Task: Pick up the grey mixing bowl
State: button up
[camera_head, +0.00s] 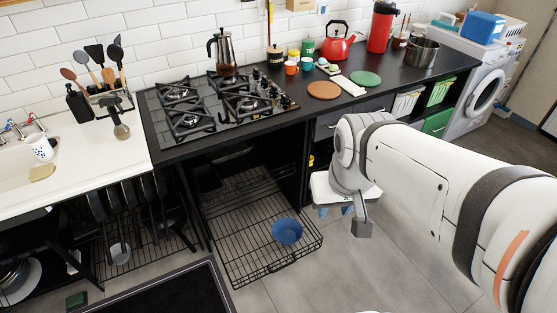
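I cannot make out a clear grey mixing bowl. Another shiny metal vessel (14,273) shows in part on the lower shelf at the far left. A blue bowl (286,231) sits in the pulled-out wire basket under the hob. My gripper (362,228) hangs at the end of my white arm, in front of the counter and right of the blue bowl. Its fingers are not clear, and I see nothing held in it.
The gas hob (222,106) bears a moka pot (223,52). The wire basket (240,262) juts out over the floor. A red kettle (337,42), mugs and round mats stand on the dark counter. A white stool (322,190) is behind my gripper. Grey floor (350,280) is open in front.

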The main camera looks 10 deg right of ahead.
aim_at(120, 259)
jog(key=u, duration=3.3)
jog(key=i, duration=1.1)
jog(key=z, duration=0.25)
